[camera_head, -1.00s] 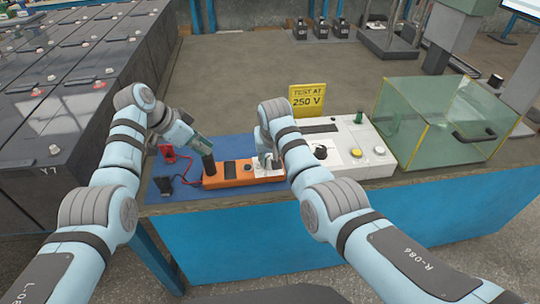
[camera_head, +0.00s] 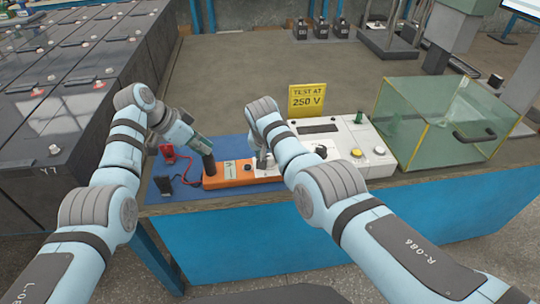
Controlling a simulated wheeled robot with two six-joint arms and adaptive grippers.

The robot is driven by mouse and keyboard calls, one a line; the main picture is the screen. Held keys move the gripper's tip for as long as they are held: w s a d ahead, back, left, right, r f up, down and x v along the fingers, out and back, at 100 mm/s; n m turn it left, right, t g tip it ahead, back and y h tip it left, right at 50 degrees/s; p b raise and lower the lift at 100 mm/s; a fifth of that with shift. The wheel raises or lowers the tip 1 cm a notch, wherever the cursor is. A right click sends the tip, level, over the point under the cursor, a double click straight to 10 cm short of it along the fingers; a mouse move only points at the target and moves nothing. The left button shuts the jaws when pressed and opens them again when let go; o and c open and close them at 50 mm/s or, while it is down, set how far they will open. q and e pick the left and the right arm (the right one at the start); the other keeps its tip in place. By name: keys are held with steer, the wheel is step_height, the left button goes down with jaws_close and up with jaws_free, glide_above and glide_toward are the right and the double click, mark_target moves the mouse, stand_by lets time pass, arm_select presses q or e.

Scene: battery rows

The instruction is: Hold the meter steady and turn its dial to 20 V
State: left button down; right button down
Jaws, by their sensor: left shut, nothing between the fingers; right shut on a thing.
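The orange meter (camera_head: 213,182) lies on a blue mat (camera_head: 163,192) near the table's front edge. It has a pale window (camera_head: 230,168), a small dark knob (camera_head: 247,166) and a white panel (camera_head: 268,173) at its right end. My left gripper (camera_head: 209,164) is shut and empty, its dark fingertips down at the meter's left end. Whether they press on it is hard to tell. My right gripper (camera_head: 261,161) is down over the white panel, shut on what appears to be the dial. The dial and its marks are hidden by the fingers and wrist.
Red (camera_head: 168,153) and black (camera_head: 163,184) leads lie left of the meter. A white instrument box (camera_head: 345,140), a yellow "TEST AT 250 V" sign (camera_head: 307,100) and a glass box (camera_head: 440,120) stand to the right. Large batteries (camera_head: 50,120) fill the left.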

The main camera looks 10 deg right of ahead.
steer(key=c, duration=1.3)
jaws_free()
steer(key=v, duration=1.2)
steer(key=shift+s+r, duration=0.1)
steer(key=shift+r, duration=0.05)
